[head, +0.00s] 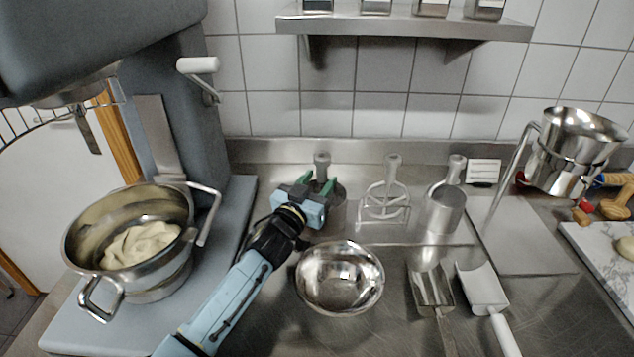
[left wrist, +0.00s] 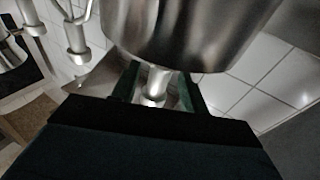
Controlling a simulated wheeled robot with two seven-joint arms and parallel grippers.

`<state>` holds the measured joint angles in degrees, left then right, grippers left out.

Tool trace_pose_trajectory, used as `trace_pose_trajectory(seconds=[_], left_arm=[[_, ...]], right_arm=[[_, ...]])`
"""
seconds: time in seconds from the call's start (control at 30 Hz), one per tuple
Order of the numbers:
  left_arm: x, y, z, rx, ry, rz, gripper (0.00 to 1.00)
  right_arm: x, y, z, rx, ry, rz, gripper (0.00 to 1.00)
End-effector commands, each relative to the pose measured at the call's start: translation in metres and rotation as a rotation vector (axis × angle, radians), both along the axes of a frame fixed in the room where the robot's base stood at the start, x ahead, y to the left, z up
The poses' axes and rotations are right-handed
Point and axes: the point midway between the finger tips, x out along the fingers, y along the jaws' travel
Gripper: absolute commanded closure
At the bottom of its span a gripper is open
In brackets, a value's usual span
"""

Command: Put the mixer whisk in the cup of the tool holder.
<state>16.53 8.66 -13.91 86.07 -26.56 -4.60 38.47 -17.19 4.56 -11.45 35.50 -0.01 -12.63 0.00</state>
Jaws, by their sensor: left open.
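My left gripper (head: 305,195) is open at the leftmost of the mixer tools at the back of the counter. That tool, apparently the whisk (head: 321,159), shows only its upright grey shank top; its lower part is hidden. In the left wrist view, its shank (left wrist: 155,82) stands between the two green fingers, by a smooth curved steel wall (left wrist: 190,30) that looks like the holder's cup. No wires show, so I cannot tell how deep it sits. The tool holder (head: 376,212) also has a flat beater (head: 388,188) and a steel cylinder (head: 444,212) with a shank. My right gripper is not seen.
A steel bowl (head: 340,278) stands just in front of the holder, right of my left arm. Two scoops (head: 431,288) lie to its right. The mixer bowl (head: 130,245) with dough is at left. A steel jug (head: 570,150) stands at right. A shelf (head: 400,22) hangs above.

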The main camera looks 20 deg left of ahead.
Motion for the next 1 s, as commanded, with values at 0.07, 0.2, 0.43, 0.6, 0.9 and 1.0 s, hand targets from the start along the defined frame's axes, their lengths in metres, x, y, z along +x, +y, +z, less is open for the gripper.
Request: trace_pose_trajectory(seconds=[0.07, 0.2, 0.43, 0.6, 0.9, 1.0], left_arm=[[0.0, 0.0, 0.002, 0.001, 0.0, 0.0, 0.56], [-0.008, 0.002, 0.001, 0.001, 0.002, 0.0, 0.56], [-0.052, 0.01, -0.004, 0.0, 0.003, 0.001, 0.56], [-0.085, 0.016, -0.007, 0.0, 0.002, 0.0, 0.56], [-0.115, 0.021, -0.01, 0.0, 0.0, 0.0, 0.56], [-0.117, 0.022, -0.01, 0.001, -0.001, 0.0, 0.56]], right_arm=[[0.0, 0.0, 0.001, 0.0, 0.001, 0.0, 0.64], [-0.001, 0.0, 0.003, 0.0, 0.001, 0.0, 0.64], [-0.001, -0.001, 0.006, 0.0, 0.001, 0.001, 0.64], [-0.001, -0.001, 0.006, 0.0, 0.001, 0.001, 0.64], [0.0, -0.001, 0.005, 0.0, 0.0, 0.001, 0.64], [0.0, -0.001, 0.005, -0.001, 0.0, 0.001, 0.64]])
